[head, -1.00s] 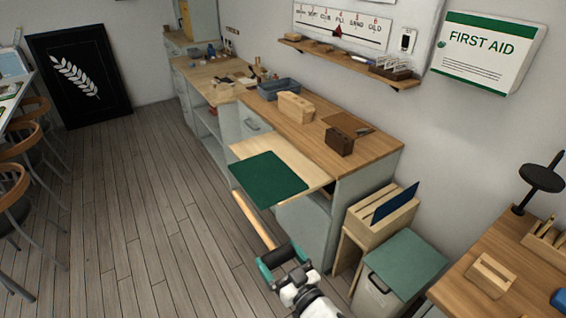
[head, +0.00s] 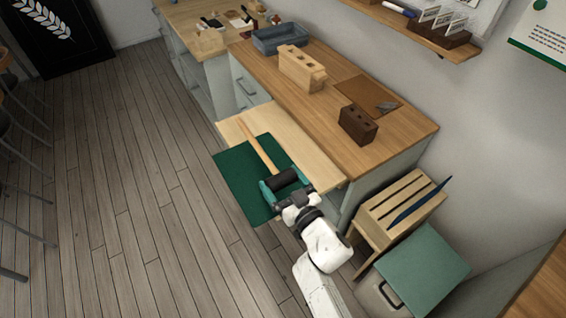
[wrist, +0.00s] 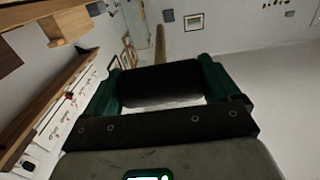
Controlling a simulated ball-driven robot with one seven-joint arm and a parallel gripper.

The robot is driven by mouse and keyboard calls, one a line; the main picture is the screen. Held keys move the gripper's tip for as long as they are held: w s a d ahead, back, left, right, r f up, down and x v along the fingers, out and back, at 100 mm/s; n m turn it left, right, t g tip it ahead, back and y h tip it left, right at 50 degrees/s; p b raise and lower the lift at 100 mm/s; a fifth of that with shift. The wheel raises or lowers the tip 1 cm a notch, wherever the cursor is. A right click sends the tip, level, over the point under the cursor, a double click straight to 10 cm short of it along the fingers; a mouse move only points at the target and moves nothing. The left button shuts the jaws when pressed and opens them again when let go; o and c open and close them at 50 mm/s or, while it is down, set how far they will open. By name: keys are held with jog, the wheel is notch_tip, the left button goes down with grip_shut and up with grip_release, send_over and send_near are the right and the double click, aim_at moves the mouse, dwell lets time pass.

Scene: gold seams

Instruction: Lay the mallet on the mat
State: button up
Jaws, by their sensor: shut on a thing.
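The mallet (head: 283,180) has a black cylindrical head and a pale wooden handle (head: 258,147). My gripper (head: 284,184) is shut on the mallet's head, one finger at each end. The green mat (head: 233,176) lies on a pale pull-out board (head: 318,175) in front of the bench. In the head view the mallet appears over the mat, its handle pointing to the far left across the board. I cannot tell whether it touches the mat. In the wrist view the black head (wrist: 160,84) sits between the green fingers, the handle (wrist: 160,45) pointing away.
The wooden bench (head: 335,140) holds a grey-blue bin (head: 280,38), a pale wooden block (head: 302,68) and a dark brown block (head: 358,124). A slotted wooden rack (head: 395,205) and a green-lidded bin (head: 425,265) stand at right.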

aim_at(282, 199)
jog(key=shift+w, duration=0.15)
jog(key=shift+f+b, duration=0.9)
jog(key=shift+b, duration=0.15)
notch_tip(282, 199, down, 7)
jog(key=b, duration=0.6)
jog(key=shift+r+b, duration=0.2)
jog(key=shift+b, duration=0.1)
jog(key=o, duration=0.9)
jog(key=p+v, duration=0.1)
jog(key=v, duration=1)
jog(key=shift+w, duration=0.1)
